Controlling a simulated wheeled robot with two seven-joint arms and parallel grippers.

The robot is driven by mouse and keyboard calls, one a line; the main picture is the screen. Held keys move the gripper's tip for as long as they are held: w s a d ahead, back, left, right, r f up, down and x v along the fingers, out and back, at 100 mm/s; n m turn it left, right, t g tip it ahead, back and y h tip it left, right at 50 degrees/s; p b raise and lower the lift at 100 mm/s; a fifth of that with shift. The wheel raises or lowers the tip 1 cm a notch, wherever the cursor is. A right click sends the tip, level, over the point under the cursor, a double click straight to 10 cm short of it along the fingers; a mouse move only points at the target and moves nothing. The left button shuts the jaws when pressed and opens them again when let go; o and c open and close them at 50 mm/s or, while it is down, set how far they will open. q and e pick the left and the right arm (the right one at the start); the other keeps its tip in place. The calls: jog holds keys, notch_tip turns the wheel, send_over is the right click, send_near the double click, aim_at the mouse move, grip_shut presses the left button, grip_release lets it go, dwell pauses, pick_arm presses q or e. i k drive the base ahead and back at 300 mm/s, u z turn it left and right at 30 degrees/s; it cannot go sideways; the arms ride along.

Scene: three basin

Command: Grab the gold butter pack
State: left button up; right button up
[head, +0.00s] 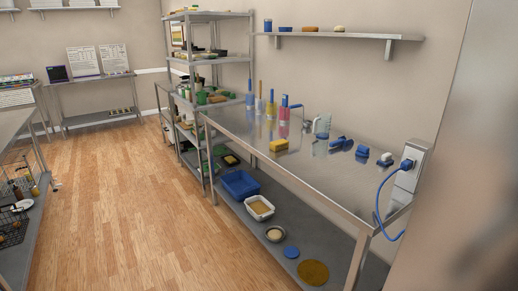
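A small gold-yellow block (278,147), which looks like the gold butter pack, lies on the steel table (335,182) near its front left edge. Its label is too small to read. Nothing touches it from above, and the tabletop around it is bare. Neither of my grippers shows in the head view.
A blue basin (238,184) and a white basin (259,207) sit on the lower shelf. The wooden floor (140,210) at left is clear.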

aim_at(282, 144)
jog(key=u, duration=0.7)
jog(key=i, duration=1.75)
jog(key=z, duration=0.65)
jog(key=i, duration=1.15)
jog(key=z, duration=0.85)
